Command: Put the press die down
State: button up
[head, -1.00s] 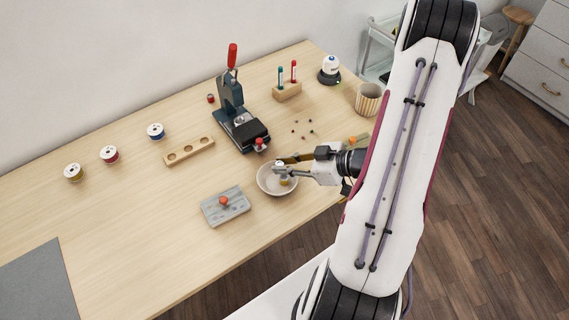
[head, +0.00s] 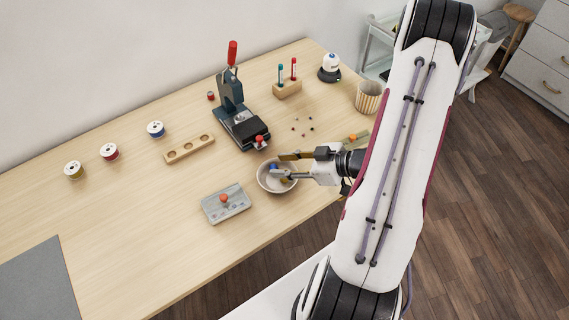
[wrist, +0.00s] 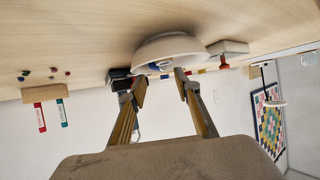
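My gripper (head: 283,166) is at the pale round bowl (head: 263,185), with its fingers apart over the bowl's right side. The wrist view also shows the fingers (wrist: 160,92) spread, with the bowl (wrist: 188,45) just beyond the tips. A small blue piece (head: 273,167) shows in the bowl; the wrist view shows blue and white (wrist: 160,66) between the fingers at the rim. Nothing is clearly gripped. I cannot tell for sure which piece is the press die. The press (head: 238,115) with its red-handled lever stands behind and left of the bowl.
A grey block with an orange knob (head: 225,203) lies left of the bowl. A wooden strip with holes (head: 189,149), thread spools (head: 109,151), loose beads (head: 303,130), a marker holder (head: 287,90) and a ribbed cup (head: 368,97) stand around.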

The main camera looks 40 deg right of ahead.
jog(key=shift+r, duration=0.15)
jog(key=shift+d+r, duration=0.1)
jog(key=shift+r, duration=0.45)
jog(key=v, duration=1.1)
jog(key=shift+s+d+r, duration=0.15)
jog(key=shift+s, duration=0.2)
